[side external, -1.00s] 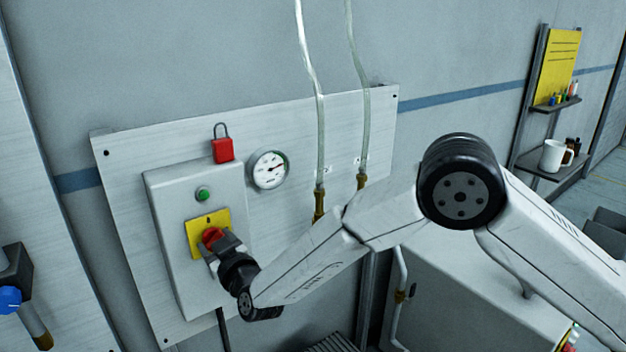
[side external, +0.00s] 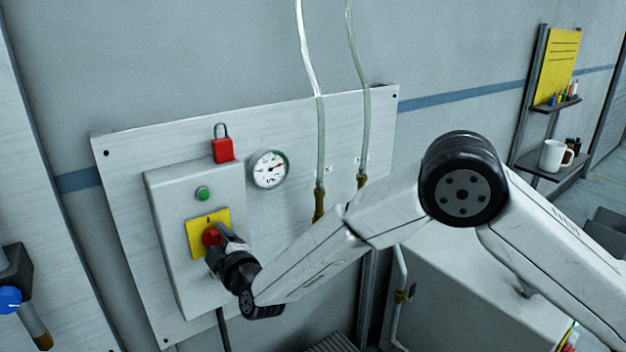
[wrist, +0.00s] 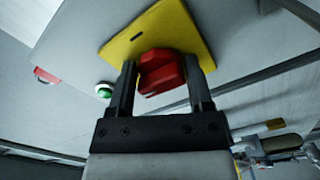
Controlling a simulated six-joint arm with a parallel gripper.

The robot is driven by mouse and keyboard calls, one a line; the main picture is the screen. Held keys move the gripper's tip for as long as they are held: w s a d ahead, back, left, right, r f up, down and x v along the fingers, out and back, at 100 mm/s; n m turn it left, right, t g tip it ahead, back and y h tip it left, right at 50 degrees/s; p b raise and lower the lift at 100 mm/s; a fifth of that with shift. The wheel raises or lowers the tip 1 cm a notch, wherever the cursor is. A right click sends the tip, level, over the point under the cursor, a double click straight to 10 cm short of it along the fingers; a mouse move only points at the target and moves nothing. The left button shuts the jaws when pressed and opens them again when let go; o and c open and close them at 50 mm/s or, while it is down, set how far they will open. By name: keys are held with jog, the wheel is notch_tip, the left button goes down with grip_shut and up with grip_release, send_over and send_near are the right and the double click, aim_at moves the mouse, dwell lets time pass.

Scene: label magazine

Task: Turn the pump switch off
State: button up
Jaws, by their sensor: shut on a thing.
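The pump switch is a red knob (side external: 211,237) on a yellow plate (side external: 195,243), on the front of a grey box (side external: 183,287). My gripper (side external: 219,243) is at the knob, reaching in from the lower right. In the wrist view the red knob (wrist: 162,76) sits between the two dark fingers of my gripper (wrist: 160,64), and the yellow plate (wrist: 195,30) is right behind it. The gripper is shut on the knob. The fingers hide parts of the knob's sides, so its exact pointing is hard to read.
A green button (side external: 203,193) sits above the plate. A red padlock (side external: 223,149) and a round gauge (side external: 269,169) are on the panel (side external: 290,130) nearby. Two clear hoses (side external: 320,130) run up the panel to the right. The space in front of the panel's upper part is free.

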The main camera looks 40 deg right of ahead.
jog(key=shift+d+n, duration=0.1)
jog(key=shift+n, duration=0.2)
jog(key=o, duration=1.2)
jog(key=shift+o, duration=0.2)
jog(key=shift+s, duration=0.15)
jog(key=s, duration=0.7)
jog(key=shift+s, duration=0.3)
